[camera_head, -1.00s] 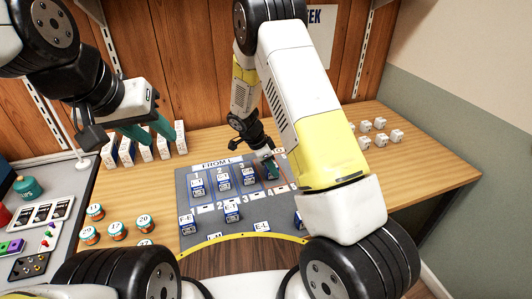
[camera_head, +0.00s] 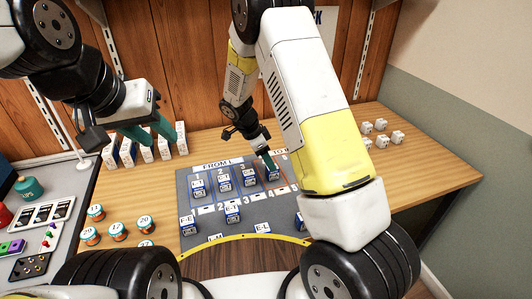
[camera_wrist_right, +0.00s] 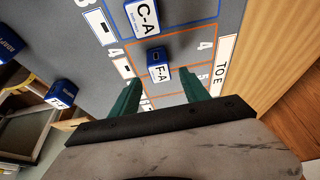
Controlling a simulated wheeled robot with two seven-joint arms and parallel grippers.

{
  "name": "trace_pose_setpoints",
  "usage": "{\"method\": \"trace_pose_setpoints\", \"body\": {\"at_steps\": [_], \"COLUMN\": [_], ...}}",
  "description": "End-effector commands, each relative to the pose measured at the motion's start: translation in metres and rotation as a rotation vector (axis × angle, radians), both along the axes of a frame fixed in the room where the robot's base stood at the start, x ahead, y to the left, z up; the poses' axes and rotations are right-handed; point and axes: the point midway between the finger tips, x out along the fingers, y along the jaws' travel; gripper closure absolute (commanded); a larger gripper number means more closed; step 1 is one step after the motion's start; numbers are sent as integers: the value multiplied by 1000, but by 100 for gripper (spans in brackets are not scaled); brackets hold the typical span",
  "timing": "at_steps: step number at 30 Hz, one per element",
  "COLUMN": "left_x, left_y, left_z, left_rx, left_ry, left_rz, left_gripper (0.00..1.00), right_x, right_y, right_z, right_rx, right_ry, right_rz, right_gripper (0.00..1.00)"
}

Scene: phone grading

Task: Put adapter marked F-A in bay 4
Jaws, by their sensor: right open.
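The blue adapter marked F-A (camera_wrist_right: 160,64) sits on the grey mat in an orange-outlined bay with a printed 4 at its edge. It also shows in the head view (camera_head: 272,175), below my right gripper (camera_head: 269,160). In the right wrist view, my right gripper (camera_wrist_right: 160,82) is open. Its green fingertips are on either side of F-A with gaps. My left gripper (camera_head: 148,130) hangs at the left, in front of the white boxes, with its green fingers apart and nothing between them.
Adapter C-A (camera_wrist_right: 144,18) sits in the neighbouring blue-outlined bay. Other adapters, such as E-T (camera_head: 233,213) and F-E (camera_head: 187,226), stand on the mat's front part (camera_head: 265,211). Round tins (camera_head: 117,231) are at the left; small white blocks (camera_head: 381,124) are at the back right.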

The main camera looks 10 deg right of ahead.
Motion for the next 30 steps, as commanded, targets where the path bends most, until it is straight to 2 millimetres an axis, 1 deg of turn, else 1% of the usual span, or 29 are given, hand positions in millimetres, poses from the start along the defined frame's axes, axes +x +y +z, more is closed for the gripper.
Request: {"method": "trace_pose_setpoints", "body": {"at_steps": [1,3,6,10,14,17,20,21,23,24,26,27,29,30], "left_x": [0,0,0,0,0,0,0,0,0,0,0,0,0,0], "left_y": [0,0,0,0,0,0,0,0,0,0,0,0,0,0], "left_z": [0,0,0,0,0,0,0,0,0,0,0,0,0,0], "left_rx": [0,0,0,0,0,0,0,0,0,0,0,0,0,0], "left_ry": [0,0,0,0,0,0,0,0,0,0,0,0,0,0], "left_rz": [0,0,0,0,0,0,0,0,0,0,0,0,0,0], "left_gripper": [64,64,64,64,64,64,64,64,64,64,64,64,64,64], "right_x": [0,-1,-3,-4,-7,-14,-31,-40,-55,-66,-84,-96,-115,-128], "right_y": [5,11,18,23,24,18,7,2,-5,-10,-16,-21,-26,-30], "right_z": [12,25,42,57,68,89,123,138,162,176,196,209,227,237], "right_rx": [2,1,2,1,11,50,121,152,196,220,251,266,281,285], "right_ry": [-4,-4,-3,-3,3,18,35,39,38,34,20,8,-17,-36], "right_rz": [1,2,1,1,10,62,170,227,324,391,494,563,670,742], "right_gripper": [46,46,46,46,46,46,46,46,46,46,46,46,46,46]}}
